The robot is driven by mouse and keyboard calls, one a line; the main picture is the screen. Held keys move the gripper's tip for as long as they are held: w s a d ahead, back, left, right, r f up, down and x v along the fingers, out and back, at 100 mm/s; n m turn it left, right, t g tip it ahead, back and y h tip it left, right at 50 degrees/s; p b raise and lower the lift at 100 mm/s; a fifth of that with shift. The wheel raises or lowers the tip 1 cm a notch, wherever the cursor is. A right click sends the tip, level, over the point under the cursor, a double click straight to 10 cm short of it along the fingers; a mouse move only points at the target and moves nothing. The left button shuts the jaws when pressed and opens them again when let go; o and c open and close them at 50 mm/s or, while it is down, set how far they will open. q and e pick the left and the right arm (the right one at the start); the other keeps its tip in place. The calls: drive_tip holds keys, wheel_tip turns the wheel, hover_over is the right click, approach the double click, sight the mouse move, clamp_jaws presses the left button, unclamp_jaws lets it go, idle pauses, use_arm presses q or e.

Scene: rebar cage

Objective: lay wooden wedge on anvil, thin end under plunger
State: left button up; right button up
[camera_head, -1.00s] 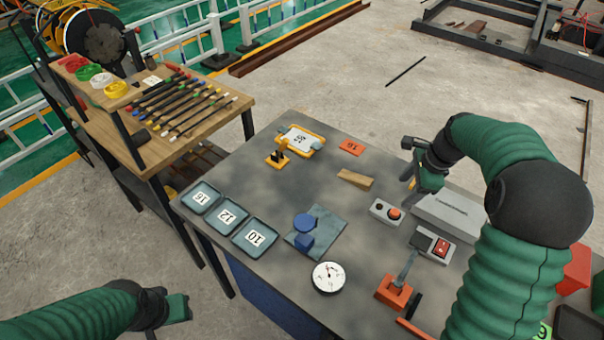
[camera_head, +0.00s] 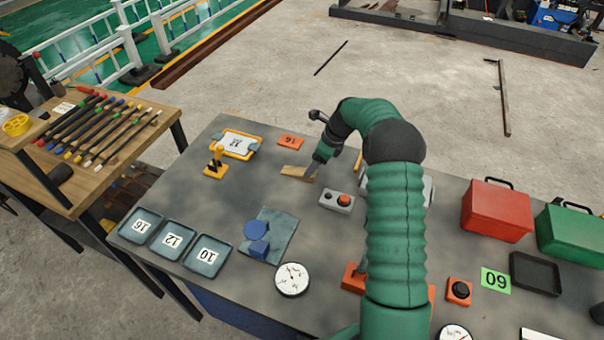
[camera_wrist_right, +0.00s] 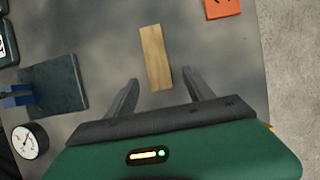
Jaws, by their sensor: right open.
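The wooden wedge (camera_head: 295,172), a tan tapered block, lies on the grey table. It also shows in the right wrist view (camera_wrist_right: 155,55). My right gripper (camera_head: 312,172) is open just beside the wedge. In the right wrist view its fingers (camera_wrist_right: 160,80) are spread, with the wedge's near end between the tips in the picture; I cannot tell whether they touch it. I cannot tell for sure which part is the anvil or plunger. My left gripper is out of view.
A button box (camera_head: 336,201) stands near my right forearm. A dial gauge (camera_head: 292,279) and numbered trays (camera_head: 208,256) lie toward the front. An orange card (camera_head: 290,142) and yellow-framed board (camera_head: 236,144) lie behind. A red case (camera_head: 497,209) stands right. The table between wedge and plate is clear.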

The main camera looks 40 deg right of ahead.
sight(299, 171)
drive_tip(key=x, duration=0.4)
drive_tip(key=shift+w+a+f, duration=0.1)
drive_tip(key=shift+a+f, duration=0.1)
clamp_jaws()
